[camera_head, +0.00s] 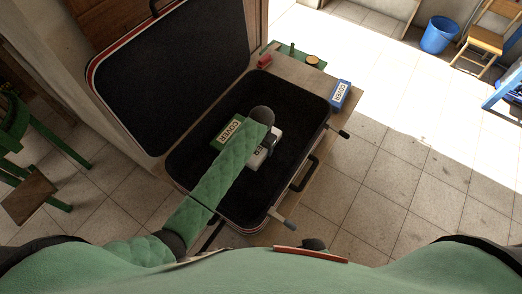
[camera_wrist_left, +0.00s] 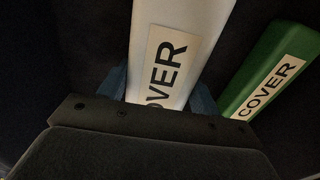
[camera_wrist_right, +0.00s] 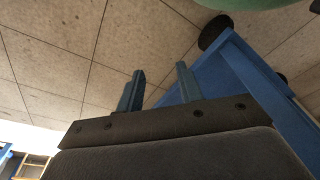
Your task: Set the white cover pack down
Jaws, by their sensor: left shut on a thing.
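The white cover pack (camera_head: 258,159) is inside the open black case (camera_head: 285,88), partly hidden by my left arm. It shows large in the left wrist view (camera_wrist_left: 178,40), with a cream "COVER" label. My left gripper (camera_head: 270,143) is shut on it, with blue fingers on both sides (camera_wrist_left: 160,92). I cannot tell whether the pack touches the case floor. A green cover pack (camera_head: 226,132) lies beside it in the case, and to its right in the left wrist view (camera_wrist_left: 272,72). My right gripper (camera_wrist_right: 160,88) is open and empty, away from the case.
The case lid (camera_head: 170,70) stands open at the left. A blue cover pack (camera_head: 340,94), a red item (camera_head: 264,61) and a green mat (camera_head: 285,50) are on the table around the case. A green chair (camera_head: 40,140) stands left; a blue bucket (camera_head: 438,35) stands far right.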

